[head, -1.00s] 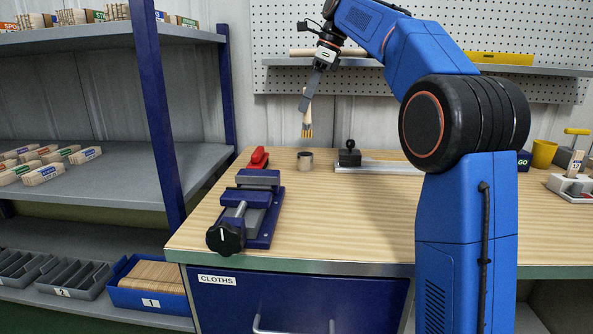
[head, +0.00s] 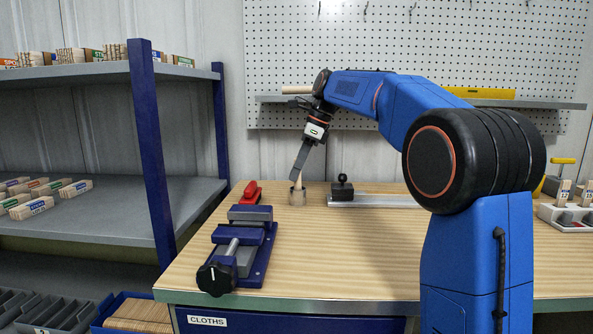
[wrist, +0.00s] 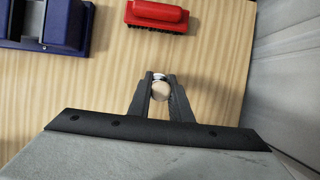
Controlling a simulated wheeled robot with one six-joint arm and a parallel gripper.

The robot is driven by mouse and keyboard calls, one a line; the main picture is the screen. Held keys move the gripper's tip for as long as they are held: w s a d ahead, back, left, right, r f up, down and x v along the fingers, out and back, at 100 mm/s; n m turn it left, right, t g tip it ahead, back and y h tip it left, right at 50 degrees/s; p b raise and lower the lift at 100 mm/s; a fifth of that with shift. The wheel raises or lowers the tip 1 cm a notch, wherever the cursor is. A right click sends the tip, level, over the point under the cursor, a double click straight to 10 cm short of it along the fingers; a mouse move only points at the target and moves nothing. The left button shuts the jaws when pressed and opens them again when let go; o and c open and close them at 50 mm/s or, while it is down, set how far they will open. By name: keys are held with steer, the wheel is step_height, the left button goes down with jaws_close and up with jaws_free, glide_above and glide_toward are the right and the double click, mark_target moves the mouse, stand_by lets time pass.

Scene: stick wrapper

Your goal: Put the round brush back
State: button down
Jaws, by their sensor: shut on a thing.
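My gripper (head: 295,178) is shut on the round brush (head: 298,184), a pale wooden stick held upright, and points down at the bench. The brush's lower end is at the small metal cup (head: 297,197); its bristles are hidden, and they appear to be inside the cup. In the wrist view the round end of the brush (wrist: 160,91) shows between my two fingertips (wrist: 161,98). A bit of pale metal rim shows just beyond it there.
A red-handled brush (head: 251,192) lies left of the cup, with a blue and grey vise (head: 238,252) in front of it. A black-knobbed block on a metal rail (head: 343,188) stands close on the right. The middle of the bench is clear.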

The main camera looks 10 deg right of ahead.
steer(key=c, duration=1.6)
jaws_free()
steer(key=shift+f, duration=0.1)
steer(key=v, duration=1.2)
steer(key=shift+s, duration=0.1)
